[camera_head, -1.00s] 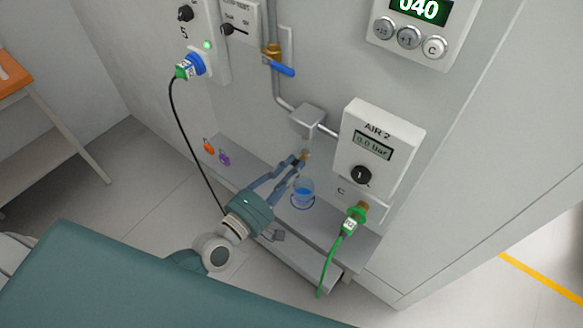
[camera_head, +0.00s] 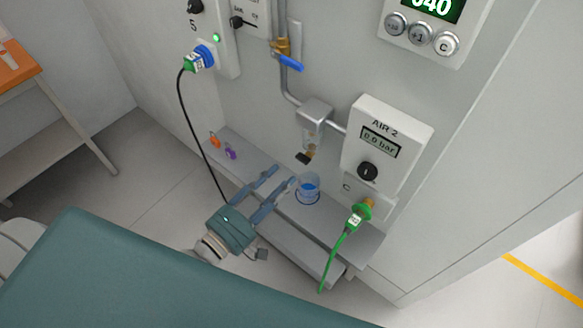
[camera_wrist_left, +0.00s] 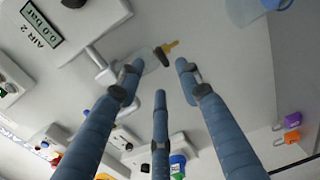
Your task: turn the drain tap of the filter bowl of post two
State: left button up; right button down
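The clear filter bowl (camera_head: 313,133) hangs under a grey block on the wall pipe, left of the AIR 2 box. Its drain tap (camera_head: 304,158) is a small brass piece with a black handle below the bowl. My left gripper (camera_head: 283,177) is open and empty, its fingers spread below and left of the tap, apart from it. In the left wrist view, the tap (camera_wrist_left: 166,52) and bowl (camera_wrist_left: 152,62) show beyond the fingertips, between the spread fingers. My right gripper is not in view.
A clear cup with blue liquid (camera_head: 307,188) stands on the grey ledge (camera_head: 330,215) below the tap, close to my fingers. Orange (camera_head: 214,140) and purple (camera_head: 231,152) tags are at the ledge's left. A green hose (camera_head: 341,245) and a black cable (camera_head: 194,130) hang nearby.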

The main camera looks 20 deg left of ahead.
pick_arm(q)
jog(key=shift+v, duration=2.4)
jog(key=s+a+f+m+g+y, duration=0.1)
jog(key=s+a+f+m+g, duration=0.15)
jog(key=f, duration=0.85)
jog(key=s+a+f+m+g+y, duration=0.15)
jog(key=f+m, duration=0.25)
jog(key=f, duration=0.6)
jog(key=s+a+f+m+g+y, duration=0.2)
jog(key=a+f+m+g, duration=0.1)
jog(key=f, duration=0.8)
jog(key=s+d+f+m+g+y, duration=0.1)
jog(key=s+f+m+g, duration=0.2)
jog(key=s+f, duration=0.6)
jog(key=s+d+f+m+g, duration=0.1)
jog(key=s+f+m+g, duration=0.3)
jog(key=s+f, duration=0.6)
jog(key=s+g, duration=0.2)
jog(key=s, duration=0.4)
jog(key=shift+d+f+y, duration=0.2)
jog(key=shift+d+y, duration=0.1)
jog(key=shift+y, duration=0.05)
